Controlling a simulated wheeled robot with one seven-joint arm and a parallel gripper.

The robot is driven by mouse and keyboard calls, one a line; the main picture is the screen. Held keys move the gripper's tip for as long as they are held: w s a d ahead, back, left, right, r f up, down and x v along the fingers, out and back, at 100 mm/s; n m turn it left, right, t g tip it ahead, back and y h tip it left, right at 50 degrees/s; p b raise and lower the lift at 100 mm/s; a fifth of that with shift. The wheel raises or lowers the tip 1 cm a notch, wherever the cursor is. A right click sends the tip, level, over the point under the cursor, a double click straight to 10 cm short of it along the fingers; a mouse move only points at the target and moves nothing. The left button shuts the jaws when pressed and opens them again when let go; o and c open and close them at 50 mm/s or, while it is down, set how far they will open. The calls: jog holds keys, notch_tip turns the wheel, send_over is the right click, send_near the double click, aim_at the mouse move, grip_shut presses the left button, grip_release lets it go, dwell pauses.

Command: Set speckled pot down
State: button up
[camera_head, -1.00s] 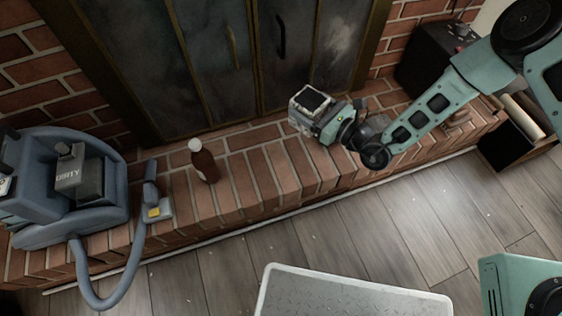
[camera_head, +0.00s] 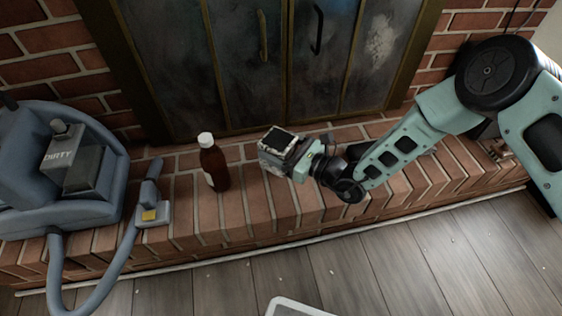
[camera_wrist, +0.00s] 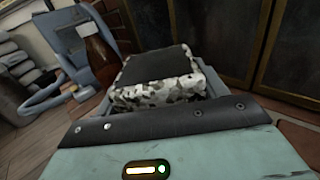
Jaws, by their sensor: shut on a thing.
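The speckled pot (camera_head: 278,146) is a square black-and-white pot with a dark top. It is at my gripper (camera_head: 300,158), above or on the brick hearth (camera_head: 235,215) before the fireplace doors. In the wrist view the speckled pot (camera_wrist: 160,92) sits just beyond my gripper's dark edge (camera_wrist: 165,120). I cannot tell whether the pot's base touches the bricks.
A brown bottle with a white cap (camera_head: 213,165) stands on the hearth left of the pot. A blue-grey carpet cleaner (camera_head: 60,170) with a hose is at the far left. Fireplace doors (camera_head: 250,60) rise behind. Bare bricks lie between bottle and pot.

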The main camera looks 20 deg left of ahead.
notch_tip(320, 180, down, 5)
jog(key=b, duration=0.2)
jog(key=shift+r+b, duration=0.1)
jog(key=shift+b, duration=0.2)
jog(key=shift+r, duration=0.1)
jog(key=o, duration=1.2)
jog(key=shift+f, duration=0.2)
